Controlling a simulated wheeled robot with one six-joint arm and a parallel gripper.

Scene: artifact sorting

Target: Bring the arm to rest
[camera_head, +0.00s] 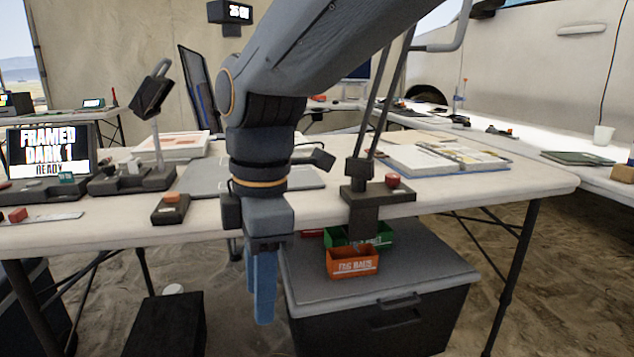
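My arm (290,80) comes in from the top right and bends down over the front edge of the table. My gripper (261,290) hangs pointing down in front of that edge, with its blue fingers below table height. The fingers look close together from this angle, and one partly covers the other, so I cannot tell whether they are open or shut. Nothing shows hanging from the fingertips. My arm hides part of the laptop and the table's middle.
The white table (110,237) bears a screen (48,150), a stand (152,95), button boxes and an open book (440,155). Right of my gripper, an orange bin (352,262) and a green bin (381,236) sit on a dark chest (440,275). A black box (165,325) stands on the sand.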

